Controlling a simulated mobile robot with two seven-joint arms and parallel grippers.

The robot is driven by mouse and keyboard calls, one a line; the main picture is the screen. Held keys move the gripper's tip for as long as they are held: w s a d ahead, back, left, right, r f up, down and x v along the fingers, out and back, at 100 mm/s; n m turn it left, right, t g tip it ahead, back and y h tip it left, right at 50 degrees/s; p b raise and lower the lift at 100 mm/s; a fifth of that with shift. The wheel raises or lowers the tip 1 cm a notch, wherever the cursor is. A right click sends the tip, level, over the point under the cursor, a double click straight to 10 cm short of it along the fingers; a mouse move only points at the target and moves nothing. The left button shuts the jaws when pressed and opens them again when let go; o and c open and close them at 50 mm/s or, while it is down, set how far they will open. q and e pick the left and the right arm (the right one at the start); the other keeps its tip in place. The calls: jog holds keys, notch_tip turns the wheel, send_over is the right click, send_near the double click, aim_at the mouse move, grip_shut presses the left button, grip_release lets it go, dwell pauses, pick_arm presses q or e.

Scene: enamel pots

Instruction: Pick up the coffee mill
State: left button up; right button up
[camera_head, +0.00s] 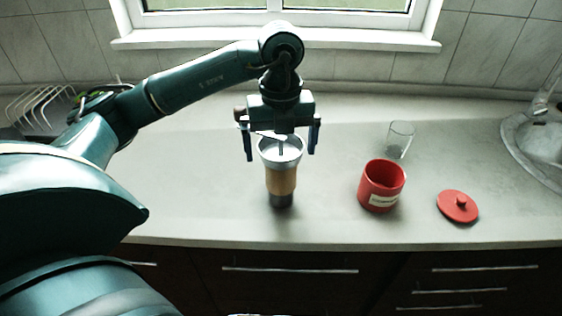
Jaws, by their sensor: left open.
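The coffee mill (281,178) stands upright on the grey counter, with a wide metal top, a light brown middle and a dark base. A crank sits on its top and runs to a small knob at the left. My left gripper (281,152) points down over the mill, its two dark fingers apart, one on each side of the mill's top. I cannot tell whether either finger touches the mill. My right gripper is not in view.
A red enamel pot (381,187) with a label stands open to the right of the mill. A clear glass (399,139) is behind it, and a red lid (457,206) lies further right. A sink (519,133) is at the right edge, a wire rack (40,118) at the left.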

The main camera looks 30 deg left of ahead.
pick_arm(q)
jog(key=shift+f, duration=1.1)
jog(key=shift+r, duration=0.1)
jog(key=c, duration=1.3)
jog(key=shift+o, duration=0.2)
